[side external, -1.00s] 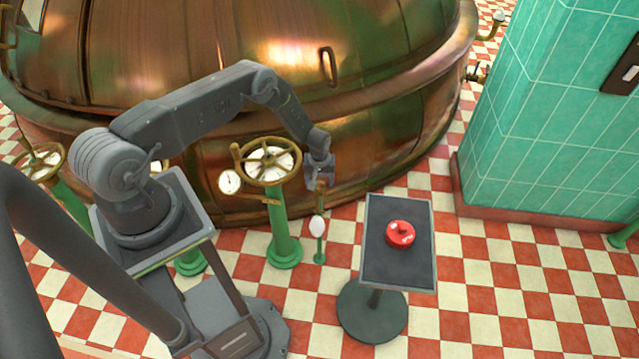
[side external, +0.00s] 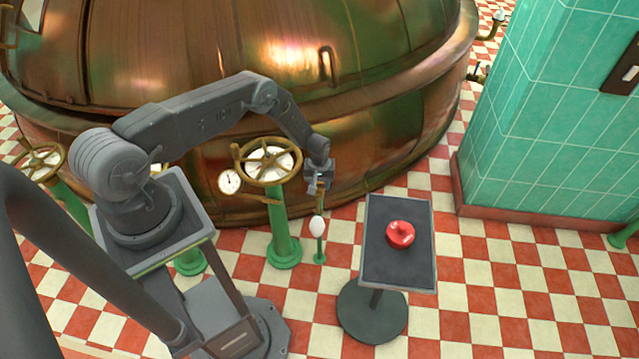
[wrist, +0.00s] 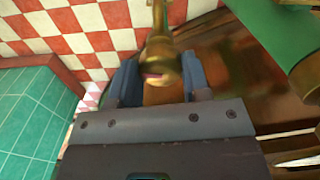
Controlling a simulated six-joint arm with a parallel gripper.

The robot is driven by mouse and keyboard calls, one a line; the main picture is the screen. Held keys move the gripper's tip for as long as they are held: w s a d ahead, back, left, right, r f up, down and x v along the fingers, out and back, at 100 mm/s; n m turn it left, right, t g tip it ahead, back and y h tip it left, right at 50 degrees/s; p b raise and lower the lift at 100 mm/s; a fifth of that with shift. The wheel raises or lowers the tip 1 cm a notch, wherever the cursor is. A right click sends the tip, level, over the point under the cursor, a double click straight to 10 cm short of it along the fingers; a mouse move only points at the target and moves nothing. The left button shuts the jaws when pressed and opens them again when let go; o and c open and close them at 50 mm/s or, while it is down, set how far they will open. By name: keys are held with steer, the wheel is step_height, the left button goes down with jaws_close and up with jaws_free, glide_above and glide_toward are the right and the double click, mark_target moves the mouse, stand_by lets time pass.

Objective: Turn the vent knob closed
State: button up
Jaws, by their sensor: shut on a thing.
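A brass knob (side external: 320,203) tops a thin green post with a pale bulb-shaped part, in front of the copper kettle. In the wrist view the brass knob (wrist: 161,50) shows as a rounded cap with a stem, between the two fingers. My gripper (side external: 319,187) points down over it, and its blue-grey fingers close on the knob's sides. In the wrist view my gripper (wrist: 158,80) hides the knob's near side. I cannot tell how far the knob is turned.
A brass handwheel (side external: 268,162) on a green column, with a gauge (side external: 230,181), stands close left. The copper kettle (side external: 390,145) is behind. A dark stand (side external: 385,270) holding a red piece (side external: 400,234) is at right. A green tiled pillar (side external: 545,120) is further right.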

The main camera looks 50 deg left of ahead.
steer(key=shift+c, duration=0.6)
steer(key=shift+m, duration=2.8)
steer(key=o, duration=0.9)
steer(key=shift+o, duration=0.2)
